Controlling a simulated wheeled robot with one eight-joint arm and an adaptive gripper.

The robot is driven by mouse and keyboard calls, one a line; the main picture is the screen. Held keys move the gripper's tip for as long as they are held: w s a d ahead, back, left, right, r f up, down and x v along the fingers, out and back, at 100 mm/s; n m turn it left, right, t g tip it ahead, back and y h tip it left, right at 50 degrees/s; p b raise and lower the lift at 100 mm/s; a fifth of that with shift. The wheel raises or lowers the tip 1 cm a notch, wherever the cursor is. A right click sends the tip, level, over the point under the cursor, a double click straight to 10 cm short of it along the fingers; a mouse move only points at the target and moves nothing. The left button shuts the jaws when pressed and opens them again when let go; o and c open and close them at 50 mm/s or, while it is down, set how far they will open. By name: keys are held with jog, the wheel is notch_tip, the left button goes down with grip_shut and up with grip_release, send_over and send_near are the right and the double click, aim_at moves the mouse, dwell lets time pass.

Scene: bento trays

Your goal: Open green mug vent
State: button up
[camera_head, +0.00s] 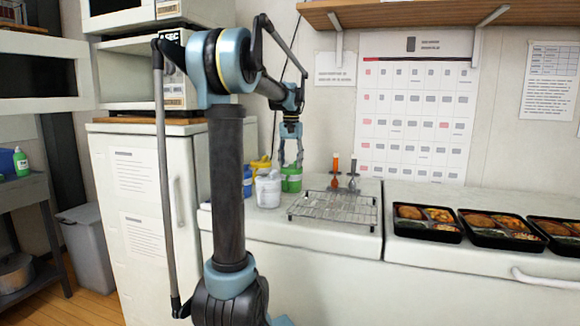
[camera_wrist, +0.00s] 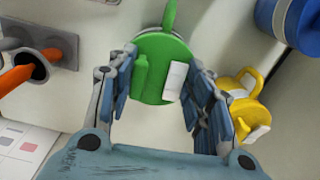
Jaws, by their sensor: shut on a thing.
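The green mug (camera_head: 291,182) stands upright on the white counter, between a white container and the wire rack. In the wrist view I look down on its round green lid (camera_wrist: 155,55), with the green handle (camera_wrist: 170,15) pointing up in the picture. A raised green tab (camera_wrist: 140,75) and a white piece (camera_wrist: 175,82) sit on the lid; I cannot tell whether the vent is open. My gripper (camera_head: 291,155) points down over the mug. In the wrist view its fingers (camera_wrist: 163,62) are on either side of the lid, shut on the mug.
A yellow mug (camera_wrist: 240,105) stands close to one finger, and a blue container (camera_wrist: 290,20) is beyond it. A white container (camera_head: 268,190) stands at the left. The wire rack (camera_head: 335,208), an orange-handled tool (camera_head: 336,165) and filled bento trays (camera_head: 427,222) are at the right.

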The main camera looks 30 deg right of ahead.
aim_at(290, 167)
notch_tip(290, 167, up, 8)
jog(key=shift+f, duration=3.65)
jog(key=shift+f, duration=0.1)
jog(key=o, duration=1.3)
jog(key=shift+o, duration=0.2)
jog(key=o, duration=0.5)
jog(key=shift+r, duration=3.5)
